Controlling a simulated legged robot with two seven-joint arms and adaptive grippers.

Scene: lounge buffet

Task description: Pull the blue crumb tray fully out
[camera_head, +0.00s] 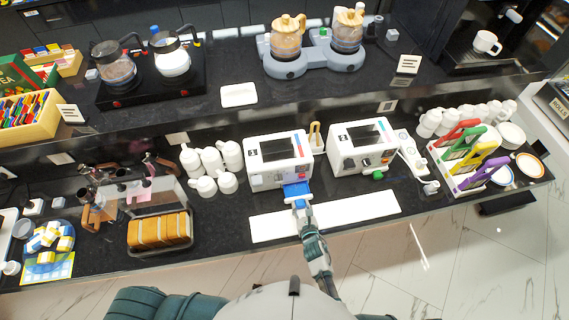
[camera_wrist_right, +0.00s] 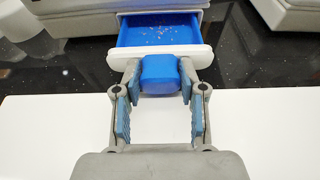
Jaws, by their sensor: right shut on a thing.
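The blue crumb tray (camera_head: 297,188) sticks partly out of the front of the left white toaster (camera_head: 279,160). In the right wrist view the blue tray (camera_wrist_right: 158,30) shows crumbs on its floor, a white front edge and a blue handle (camera_wrist_right: 160,72). Its back part is inside the toaster. My right gripper (camera_head: 301,205) is in front of the toaster. In the wrist view the right gripper (camera_wrist_right: 159,80) is shut on the blue handle, with a fingertip on each side. My left gripper is not in view.
A white mat (camera_head: 350,212) lies on the dark counter below the tray and my right gripper. A second white toaster (camera_head: 362,146) stands to the right. White cups (camera_head: 212,162) stand to the left, beyond a bread holder (camera_head: 160,231).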

